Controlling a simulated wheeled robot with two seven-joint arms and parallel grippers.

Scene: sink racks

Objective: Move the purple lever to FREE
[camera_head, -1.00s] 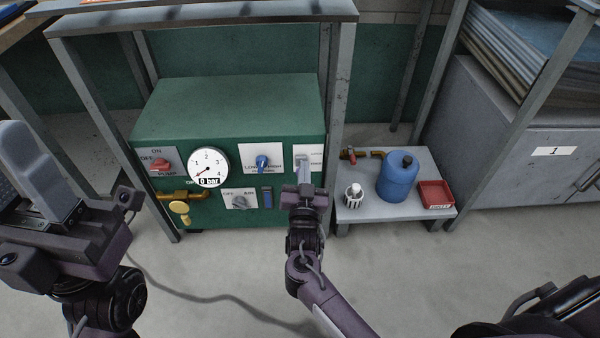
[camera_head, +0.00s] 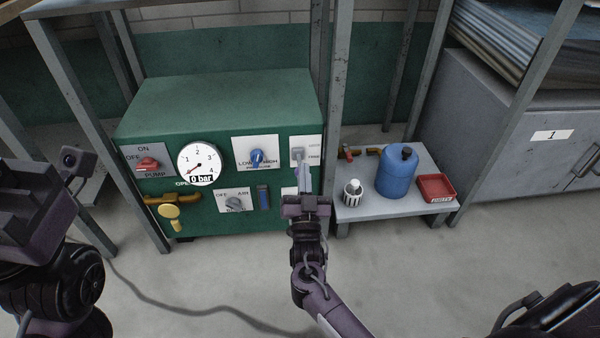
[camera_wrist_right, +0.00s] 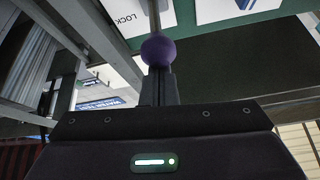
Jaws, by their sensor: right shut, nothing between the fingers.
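The purple lever's ball knob (camera_wrist_right: 158,50) sits on a metal rod in the right wrist view, beside a white plate marked LOCK (camera_wrist_right: 125,18). In the head view a white plate (camera_head: 313,150) with a grey fitting is at the right end of the green unit's front; I cannot make out the purple knob there. My right gripper (camera_head: 303,174) is shut and empty in front of this plate. In the wrist view its fingers (camera_wrist_right: 158,85) end close to the knob; I cannot tell if they touch. My left gripper (camera_head: 35,215) is at the left edge, its fingers cut off.
The green unit (camera_head: 220,105) carries a gauge (camera_head: 199,164) reading 0 bar, a red pump switch (camera_head: 147,164), a blue knob (camera_head: 257,158) and a yellow valve (camera_head: 169,211). Right of the frame post, a low table (camera_head: 400,211) holds a blue canister (camera_head: 397,174) and a red tray (camera_head: 436,187).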

